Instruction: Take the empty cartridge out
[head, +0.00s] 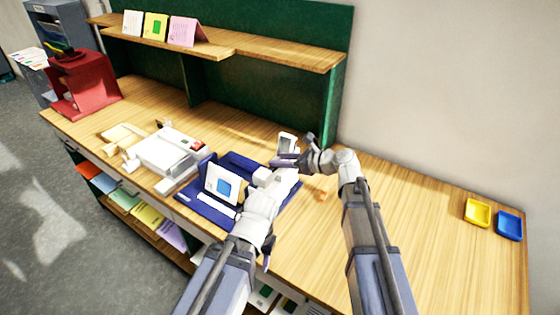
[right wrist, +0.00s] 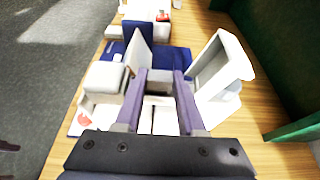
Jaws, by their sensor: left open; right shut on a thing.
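A white machine (head: 283,180) stands on the blue mat, partly hidden by my arms. In the right wrist view it shows a boxy white part (right wrist: 105,78) at left and a raised, hollow white frame (right wrist: 220,72) at right. The frame also shows in the head view (head: 288,142). My right gripper (right wrist: 160,90) is at the machine between these parts, its purple fingers shut on a grey piece (right wrist: 158,82), perhaps the cartridge. In the head view the right gripper (head: 286,160) reaches in from the right. My left gripper (head: 267,260) is open, lower and nearer; its fingertips are mostly hidden.
The blue mat (head: 192,205) carries a white card with a blue square (head: 222,185). A white device (head: 170,150) and a red machine (head: 84,82) stand to the left. Yellow (head: 477,212) and blue (head: 509,224) trays lie far right. The table between is mostly clear.

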